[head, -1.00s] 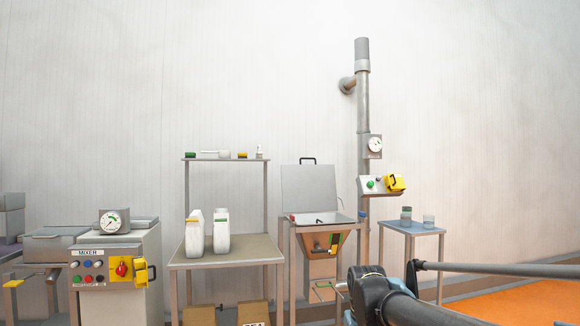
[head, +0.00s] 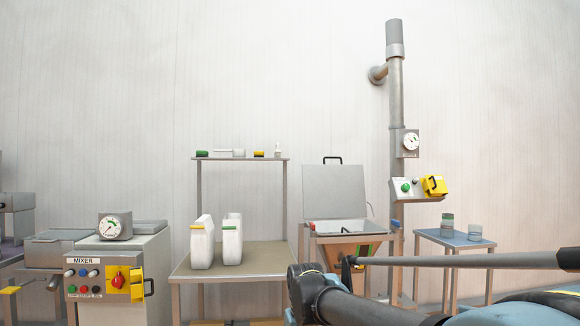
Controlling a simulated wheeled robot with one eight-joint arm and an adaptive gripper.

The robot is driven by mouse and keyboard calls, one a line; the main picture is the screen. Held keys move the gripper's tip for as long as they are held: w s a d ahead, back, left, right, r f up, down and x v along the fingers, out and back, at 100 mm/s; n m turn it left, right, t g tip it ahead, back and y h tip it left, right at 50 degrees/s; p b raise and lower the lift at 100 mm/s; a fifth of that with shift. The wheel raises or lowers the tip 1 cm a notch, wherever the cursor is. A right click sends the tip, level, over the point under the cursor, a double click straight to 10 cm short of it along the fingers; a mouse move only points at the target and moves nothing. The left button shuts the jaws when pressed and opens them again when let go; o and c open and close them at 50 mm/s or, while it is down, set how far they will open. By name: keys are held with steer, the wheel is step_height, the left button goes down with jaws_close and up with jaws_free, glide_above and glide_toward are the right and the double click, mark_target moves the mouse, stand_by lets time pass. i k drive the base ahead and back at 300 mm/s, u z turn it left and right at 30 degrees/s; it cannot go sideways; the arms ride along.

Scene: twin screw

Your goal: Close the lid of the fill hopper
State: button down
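The fill hopper (head: 325,241) stands right of centre in the head view, a metal bin with a tapered lower part on a frame. Its grey lid (head: 335,192) stands upright at the back, open, with a black handle (head: 333,160) on its top edge. Inside the hopper's mouth I see something red and something dark, too small to name. My arm crosses the lower right, in front of the hopper's lower part and the side table.
Left of the hopper is a table (head: 250,258) with two white jugs (head: 202,243) and a raised shelf. The mixer cabinet (head: 110,262) stands further left. Right of the hopper are a vertical pipe (head: 396,120) with a control box (head: 415,188), and a small blue-topped table (head: 455,238).

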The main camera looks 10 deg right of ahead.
mark_target(330, 191)
steer(key=z, duration=0.25)
steer(key=i, duration=1.1)
steer(key=z, duration=0.5)
